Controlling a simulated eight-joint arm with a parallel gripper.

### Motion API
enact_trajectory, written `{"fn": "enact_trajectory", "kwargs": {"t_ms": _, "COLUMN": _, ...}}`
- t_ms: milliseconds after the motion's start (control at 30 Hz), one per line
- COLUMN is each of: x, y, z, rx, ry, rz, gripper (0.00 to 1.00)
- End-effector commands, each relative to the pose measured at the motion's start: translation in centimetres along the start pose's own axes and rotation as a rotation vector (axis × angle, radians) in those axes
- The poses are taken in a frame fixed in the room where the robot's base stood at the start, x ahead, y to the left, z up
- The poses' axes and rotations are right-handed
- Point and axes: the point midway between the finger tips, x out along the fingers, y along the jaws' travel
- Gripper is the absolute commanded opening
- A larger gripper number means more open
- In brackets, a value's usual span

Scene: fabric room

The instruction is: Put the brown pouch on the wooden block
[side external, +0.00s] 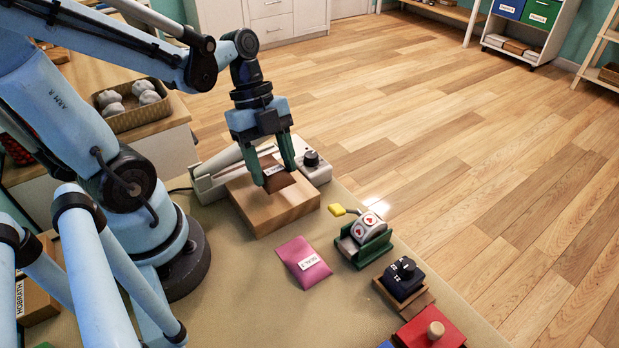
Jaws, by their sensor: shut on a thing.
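The brown pouch (279,181) is between the green fingers of my gripper (280,178), with a white label showing near its top. My gripper is shut on the pouch and points down over the wooden block (262,220). The pouch is at the top face of the block; I cannot tell whether it rests on it or hangs just above. The block lies on the table, and its front and right sides show clearly.
A white device with a black knob (311,158) stands right behind the block. A pink pouch (303,262) lies in front of it. To the right are a green holder (364,252) with a white-and-red cube, a dark blue item (403,278) and a red block (430,330).

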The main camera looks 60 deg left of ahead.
Motion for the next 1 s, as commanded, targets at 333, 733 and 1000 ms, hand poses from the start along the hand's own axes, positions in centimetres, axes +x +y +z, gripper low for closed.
{"fn": "enact_trajectory", "kwargs": {"t_ms": 333, "x": 2.9, "y": 0.0, "z": 1.2, "rx": 0.0, "ry": 0.0, "rz": -0.001, "gripper": 0.27}}
{"fn": "enact_trajectory", "kwargs": {"t_ms": 733, "x": 3.4, "y": 0.1, "z": 1.4, "rx": -0.001, "ry": 0.0, "rz": -0.001, "gripper": 0.27}}
{"fn": "enact_trajectory", "kwargs": {"t_ms": 1000, "x": 3.6, "y": 0.0, "z": 1.5, "rx": 0.0, "ry": 0.0, "rz": -0.001, "gripper": 0.75}}
